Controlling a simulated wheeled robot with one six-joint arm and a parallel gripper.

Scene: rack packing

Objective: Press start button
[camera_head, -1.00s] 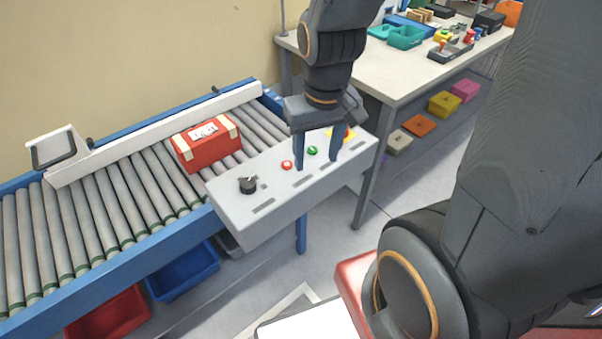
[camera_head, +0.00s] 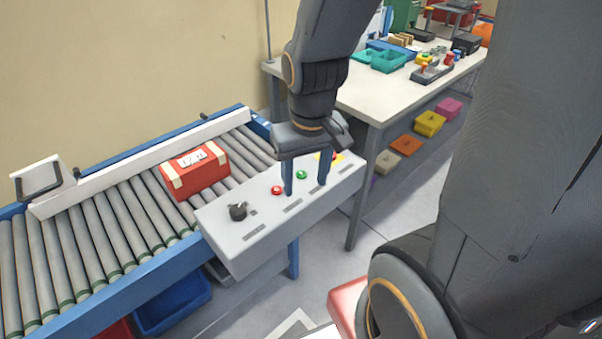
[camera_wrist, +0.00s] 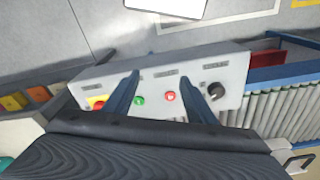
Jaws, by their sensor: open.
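A grey control box (camera_head: 245,240) stands at the conveyor's right end. It carries a green button (camera_head: 301,174), a red button (camera_head: 277,190), a black rotary knob (camera_head: 237,211) and a red and yellow button partly hidden behind a finger. My gripper (camera_head: 305,190) is open and empty above the box, fingers pointing down. In the head view the green button shows between the two fingers. In the wrist view my gripper (camera_wrist: 165,88) spans the green button (camera_wrist: 139,100) and the red button (camera_wrist: 170,96). I cannot tell whether the fingertips touch the box.
A red box with a white label (camera_head: 195,171) lies on the roller conveyor (camera_head: 108,228). A blue bin (camera_head: 172,300) sits below it.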

